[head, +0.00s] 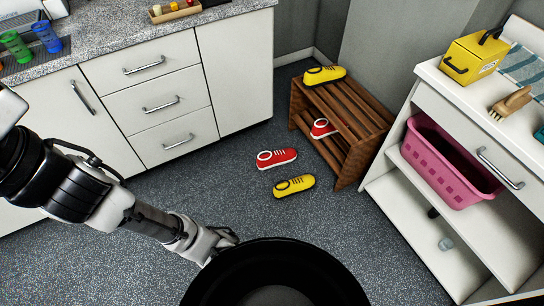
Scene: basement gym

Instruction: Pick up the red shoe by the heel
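A red shoe (277,158) with a white sole lies on the speckled floor in front of the wooden rack, nearly level across the picture. A second red shoe (322,128) sits inside the rack, partly hidden by its slats. My gripper (228,238) is low in the head view, to the left of and nearer than the floor shoe, with a clear gap between them. Its fingers are small and seen at an angle, so I cannot tell how far apart they are. I see nothing held in it.
A yellow shoe (294,186) lies just in front of the red one; another yellow shoe (324,75) tops the wooden rack (357,155). White drawers (160,100) stand left, a white shelf unit (400,207) with a pink basket (450,165) right. Floor between gripper and shoe is clear.

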